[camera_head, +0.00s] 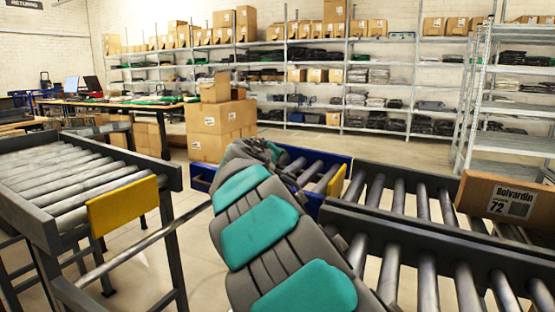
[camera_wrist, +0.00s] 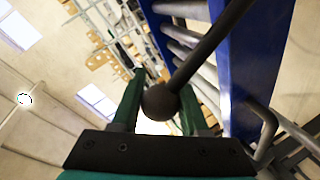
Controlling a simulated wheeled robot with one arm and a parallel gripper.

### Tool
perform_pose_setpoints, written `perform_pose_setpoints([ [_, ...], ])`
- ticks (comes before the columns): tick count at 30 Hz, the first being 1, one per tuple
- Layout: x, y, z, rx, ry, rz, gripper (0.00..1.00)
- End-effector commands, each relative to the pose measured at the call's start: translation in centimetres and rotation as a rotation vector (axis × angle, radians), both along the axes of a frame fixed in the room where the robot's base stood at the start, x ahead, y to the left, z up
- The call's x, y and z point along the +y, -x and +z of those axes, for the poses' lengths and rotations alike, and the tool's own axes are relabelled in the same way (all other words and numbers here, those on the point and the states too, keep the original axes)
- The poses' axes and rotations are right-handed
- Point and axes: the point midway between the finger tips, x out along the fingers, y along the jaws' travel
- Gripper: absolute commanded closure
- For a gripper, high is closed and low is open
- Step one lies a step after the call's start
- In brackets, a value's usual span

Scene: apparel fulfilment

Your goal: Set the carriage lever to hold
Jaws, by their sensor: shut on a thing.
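The carriage lever shows in the wrist view as a dark rod (camera_wrist: 212,45) ending in a round dark knob (camera_wrist: 159,103). The knob sits between the two green fingers of my gripper (camera_wrist: 161,84), which is shut on it. The rod runs from the knob to the upper right. The blue carriage (camera_wrist: 238,60) stands beside the lever on the right of that view. In the head view the blue carriage (camera_head: 340,163) with rollers stands between two conveyors. My arm reaches toward it and hides the lever and my gripper there. No lever markings are visible.
A roller conveyor (camera_head: 40,205) with a yellow end plate (camera_head: 125,207) stands at left. Another conveyor (camera_head: 428,262) at right carries a labelled carton (camera_head: 508,207). Stacked boxes (camera_head: 218,128) stand behind the carriage. Floor is open between the left conveyor and my arm.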

Motion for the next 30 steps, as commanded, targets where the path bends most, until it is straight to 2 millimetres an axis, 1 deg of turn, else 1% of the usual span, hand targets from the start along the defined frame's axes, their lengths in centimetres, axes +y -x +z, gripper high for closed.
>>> perform_pose_setpoints([
  [2, 0.3, 0.0, -0.1, -0.001, 0.000, 0.005, 1.00],
  [3, 0.3, 0.0, -0.1, 0.000, 0.000, 0.006, 0.52],
  [10, 0.2, 0.0, -0.1, 0.000, -0.001, 0.003, 0.26],
  [17, 0.1, 0.0, 0.0, 0.000, -0.001, 0.002, 0.26],
  [20, 0.2, 0.3, 0.0, 0.000, -0.001, 0.002, 0.26],
  [23, 0.5, 1.2, 0.1, 0.001, 0.000, 0.003, 0.26],
  [30, 1.3, 4.5, 1.2, -0.003, -0.001, 0.005, 0.26],
])
